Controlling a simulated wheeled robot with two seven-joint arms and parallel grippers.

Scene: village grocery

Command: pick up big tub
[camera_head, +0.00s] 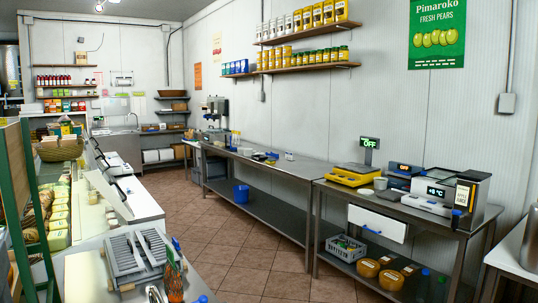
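No thing in the head view can be told for certain as the big tub. A small blue tub (241,194) stands on the lower shelf of the long steel table (268,164). Round orange-yellow items (391,280) sit on the lower shelf of the nearer right table; at this size I cannot tell whether they are tubs or cheeses. Neither of my grippers shows in this view.
A yellow scale (352,175) and a grey device with a display (447,186) stand on the right table. A grey crate (346,247) sits below. A grey slatted rack (134,260) lies on the near left counter. The tiled aisle (238,258) between is clear.

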